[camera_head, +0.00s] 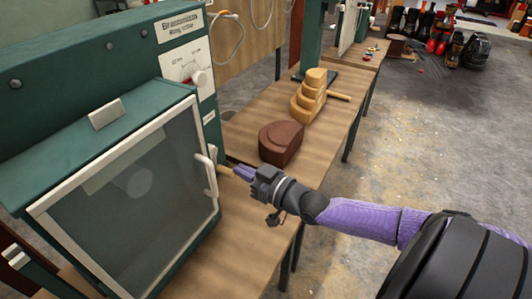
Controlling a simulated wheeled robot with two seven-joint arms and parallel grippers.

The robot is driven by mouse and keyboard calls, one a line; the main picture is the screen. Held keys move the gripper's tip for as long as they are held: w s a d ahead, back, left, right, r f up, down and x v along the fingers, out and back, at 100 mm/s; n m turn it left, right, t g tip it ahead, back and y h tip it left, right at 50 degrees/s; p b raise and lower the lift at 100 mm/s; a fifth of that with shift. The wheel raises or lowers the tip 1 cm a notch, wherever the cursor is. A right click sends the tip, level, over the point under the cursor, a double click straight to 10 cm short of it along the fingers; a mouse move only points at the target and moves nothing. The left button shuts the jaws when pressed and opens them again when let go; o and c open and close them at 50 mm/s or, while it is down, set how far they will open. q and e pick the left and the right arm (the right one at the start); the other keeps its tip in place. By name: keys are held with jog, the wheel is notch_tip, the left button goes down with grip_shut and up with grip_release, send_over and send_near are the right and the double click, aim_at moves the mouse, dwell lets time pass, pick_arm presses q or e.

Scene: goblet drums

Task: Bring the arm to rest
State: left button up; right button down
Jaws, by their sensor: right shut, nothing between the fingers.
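My right arm, with a purple sleeve, reaches in from the lower right. Its dark right gripper (243,173) is shut and empty, its purple fingertips pointing left. They are close to the pale door handle (206,174) of a green cabinet; whether they touch anything there I cannot tell. The cabinet's glass door (135,190) has a pale frame and looks shut or nearly so. A pale round shape shows dimly behind the glass. My left gripper is out of view.
A wooden bench (245,125) runs away to the back right. On it are a dark brown rounded block (281,143) and a stepped tan block (309,101). A dial (187,70) sits on the cabinet's upper panel. The grey floor on the right is largely clear.

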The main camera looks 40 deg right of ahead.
jog(key=s+d+f+g+h+b, duration=0.15)
jog(key=s+f, duration=0.35)
jog(key=f, duration=0.5)
jog(key=s+d+f+m+g+h+b, duration=0.1)
jog(key=s+f+g+h+b, duration=0.15)
jog(key=s+f, duration=0.45)
jog(key=s+d+f+g+h+b, duration=0.1)
jog(key=s+f+g, duration=0.2)
jog(key=f, duration=0.9)
jog(key=s+a+f+g+b, duration=0.1)
jog(key=s+a+f+g, duration=0.2)
jog(key=s+f, duration=0.3)
jog(key=s+a+f+g+b, duration=0.1)
jog(key=s+a+f+g, duration=0.2)
jog(key=s, duration=0.6)
jog(key=s+a+f+n+g+b, duration=0.1)
jog(key=s+a+f+g+b, duration=0.1)
jog(key=s+a+f, duration=0.4)
notch_tip(320, 180, down, 3)
jog(key=shift+s+a+r+g, duration=0.2)
jog(key=shift+s+a+g, duration=0.2)
jog(key=shift+s+g, duration=0.45)
